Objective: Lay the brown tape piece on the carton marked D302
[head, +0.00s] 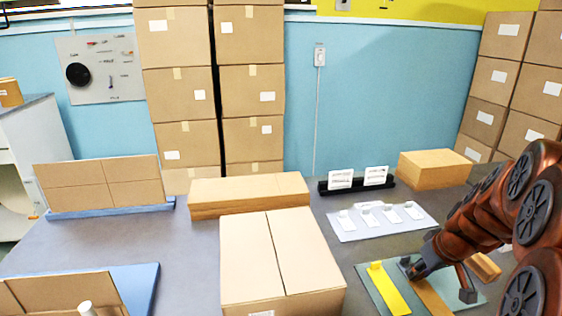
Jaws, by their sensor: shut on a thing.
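A brown tape piece (434,300) lies along the right part of a teal mat (367,279) at the front right. My gripper (415,272) is at its far end, shut on it beside a small grey tab. My arm hides part of the mat and the fingertips. A large closed carton (275,262) stands at front centre, with a white label at its lower front edge. Another carton (55,294) is at front left on a blue board. The labels are too small to read, so I cannot tell which carton is D302.
A yellow strip (390,290) lies left of the brown piece. Behind are a white sheet with several small pieces (352,231), a black rack with two cards (342,180), a flat cardboard stack (250,207) and a box (435,170). Table between the left and centre cartons is clear.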

